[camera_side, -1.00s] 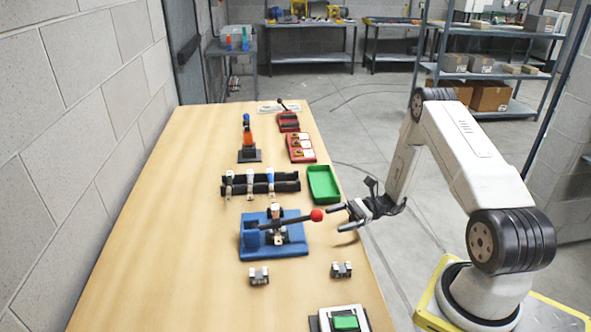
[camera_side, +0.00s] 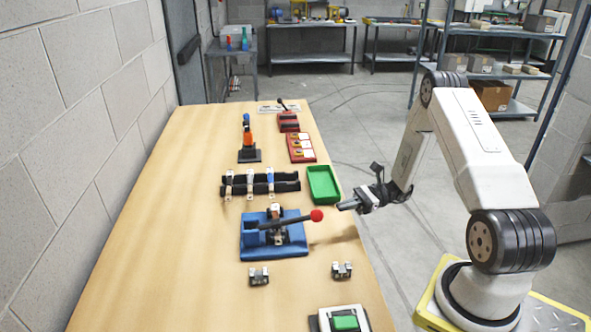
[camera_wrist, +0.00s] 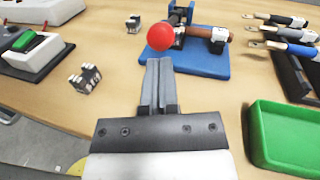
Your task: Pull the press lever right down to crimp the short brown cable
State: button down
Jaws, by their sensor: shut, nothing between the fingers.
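The press (camera_side: 274,240) stands on a blue base on the bench; its base shows in the wrist view (camera_wrist: 205,65). Its dark lever (camera_side: 290,220) reaches out to the right, slightly raised, ending in a red knob (camera_side: 316,215). The knob (camera_wrist: 160,36) is just beyond my fingertips in the wrist view. A brown piece with a metal end (camera_wrist: 208,33), seemingly the short brown cable, lies at the press; its seating is partly hidden. My gripper (camera_side: 343,206) is shut and empty, right of the knob and apart from it. Its fingers (camera_wrist: 159,63) lie together in the wrist view.
A green tray (camera_side: 322,184) stands behind the knob, close to my gripper. A black rack (camera_side: 290,186) holding several cables is behind the press. Small metal blocks (camera_side: 342,270) and a green-button box (camera_side: 345,322) are in front. The bench's right edge runs below my gripper.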

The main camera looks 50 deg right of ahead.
notch_tip(320, 180, up, 21)
jog(key=a+f+n+g+h, duration=0.4)
jog(key=n+g, duration=0.3)
jog(key=n, duration=0.6)
jog(key=a+f+n+g+h, duration=0.1)
jog(key=a+n+g+h, duration=0.45)
jog(key=n, duration=0.75)
jog(key=w+a+r+n+t+h, duration=0.15)
jog(key=w+a+n+h, duration=0.35)
jog(key=n, duration=0.7)
jog(key=w+r+n+h, duration=0.3)
jog(key=n+h, duration=0.3)
jog(key=n, duration=0.6)
notch_tip(320, 180, down, 5)
jog(key=shift+s+a+f, duration=0.1)
jog(key=shift+s, duration=0.05)
